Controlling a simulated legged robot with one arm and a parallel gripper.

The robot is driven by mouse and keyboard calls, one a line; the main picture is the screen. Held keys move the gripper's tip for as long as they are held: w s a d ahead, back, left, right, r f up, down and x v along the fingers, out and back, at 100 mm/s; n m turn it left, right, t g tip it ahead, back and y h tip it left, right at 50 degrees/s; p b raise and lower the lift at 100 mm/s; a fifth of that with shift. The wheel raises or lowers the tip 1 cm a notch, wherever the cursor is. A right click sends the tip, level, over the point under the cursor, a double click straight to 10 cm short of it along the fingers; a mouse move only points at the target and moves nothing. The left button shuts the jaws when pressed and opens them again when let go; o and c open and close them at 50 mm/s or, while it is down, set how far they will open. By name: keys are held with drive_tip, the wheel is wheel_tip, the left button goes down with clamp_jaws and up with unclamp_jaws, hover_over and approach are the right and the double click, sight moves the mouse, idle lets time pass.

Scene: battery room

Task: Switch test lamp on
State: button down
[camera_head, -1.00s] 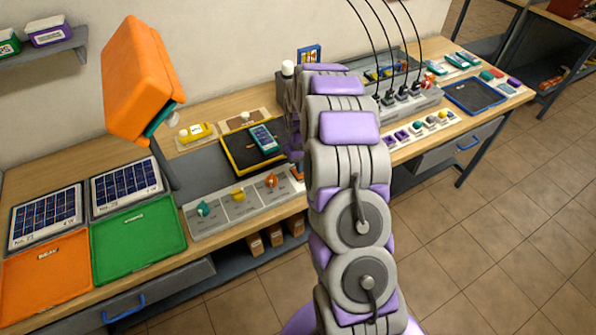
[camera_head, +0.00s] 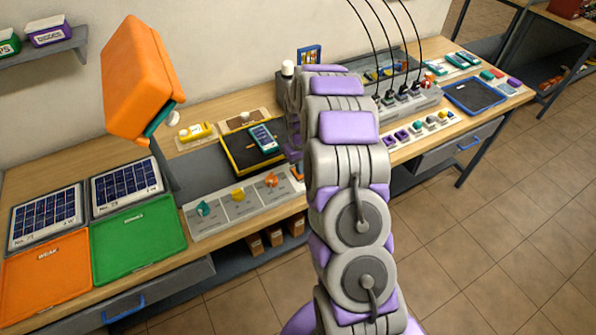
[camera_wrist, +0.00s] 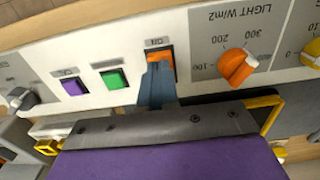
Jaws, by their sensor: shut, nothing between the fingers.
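An orange rocker switch (camera_wrist: 154,56) sits on the pale front of a control panel (camera_wrist: 100,40) in the wrist view. A small label stands above it. My gripper (camera_wrist: 157,84) is shut and empty, with its blue-grey fingertips over the lower part of the switch. They look to be touching it, but the exact contact is hard to tell. In the head view my arm hides the gripper. The orange lamp hood (camera_head: 140,80) hangs tilted over the bench at the left. Its underside faces away, so I cannot tell whether it is lit.
A green button (camera_wrist: 114,79) and a purple button (camera_wrist: 73,87) are left of the switch. An orange light knob (camera_wrist: 238,66) is close on its right. Solar panels (camera_head: 127,186), a green tray (camera_head: 138,238) and an orange tray (camera_head: 45,275) lie on the bench's left part.

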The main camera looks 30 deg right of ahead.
drive_tip(key=shift+f, duration=0.65)
idle(0.3)
drive_tip(key=shift+r+p, duration=0.95)
drive_tip(key=shift+r, duration=2.55)
